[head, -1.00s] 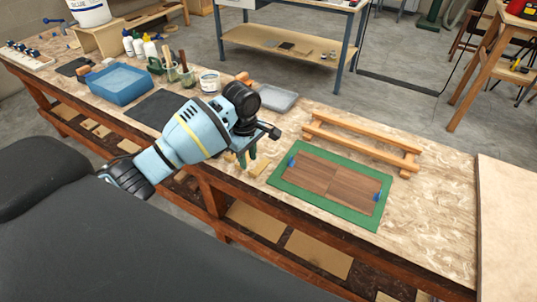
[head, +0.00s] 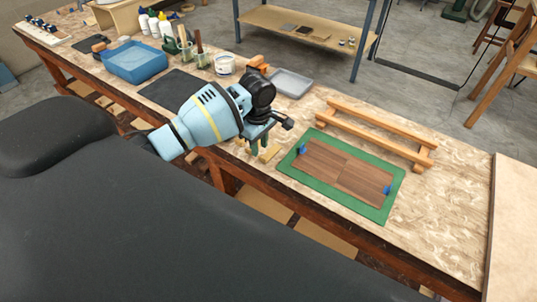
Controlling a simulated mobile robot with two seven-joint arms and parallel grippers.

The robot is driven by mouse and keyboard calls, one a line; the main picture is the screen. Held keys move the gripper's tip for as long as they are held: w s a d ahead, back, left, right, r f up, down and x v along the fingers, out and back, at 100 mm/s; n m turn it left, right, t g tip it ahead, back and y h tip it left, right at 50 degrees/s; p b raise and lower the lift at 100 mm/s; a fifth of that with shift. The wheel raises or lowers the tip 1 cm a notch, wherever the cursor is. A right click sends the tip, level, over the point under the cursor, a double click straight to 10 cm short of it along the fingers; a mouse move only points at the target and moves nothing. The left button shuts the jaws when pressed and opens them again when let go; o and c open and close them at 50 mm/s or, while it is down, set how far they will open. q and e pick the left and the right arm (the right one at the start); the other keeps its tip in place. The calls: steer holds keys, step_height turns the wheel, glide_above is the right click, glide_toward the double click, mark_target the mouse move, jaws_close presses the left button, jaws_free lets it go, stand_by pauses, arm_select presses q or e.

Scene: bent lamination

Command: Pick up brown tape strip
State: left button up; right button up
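I cannot make out a brown tape strip for certain. Two brown wood veneer sheets (head: 345,172) lie side by side on a green mat (head: 380,212) on the bench. Small blue tape pieces show at the left end (head: 303,150) and the right end (head: 387,190) of the sheets. My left gripper (head: 259,142) is left of the mat, pointing down near the bench's front edge. Its fingers are partly hidden and small, so I cannot tell whether they are open or hold anything. My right gripper is not in view.
Small yellowish wood blocks (head: 270,153) lie beside my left gripper. A wooden rail frame (head: 375,130) stands behind the mat. A grey tray (head: 291,82), white tub (head: 224,64), dark mat (head: 172,90) and blue bin (head: 136,62) lie further left. Bare bench shows right of the mat.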

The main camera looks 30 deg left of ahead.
mark_target(271, 151)
arm_select(q)
step_height(271, 151, down, 4)
steer(key=shift+s+r, duration=0.15)
steer(key=shift+r, duration=0.1)
jaws_close()
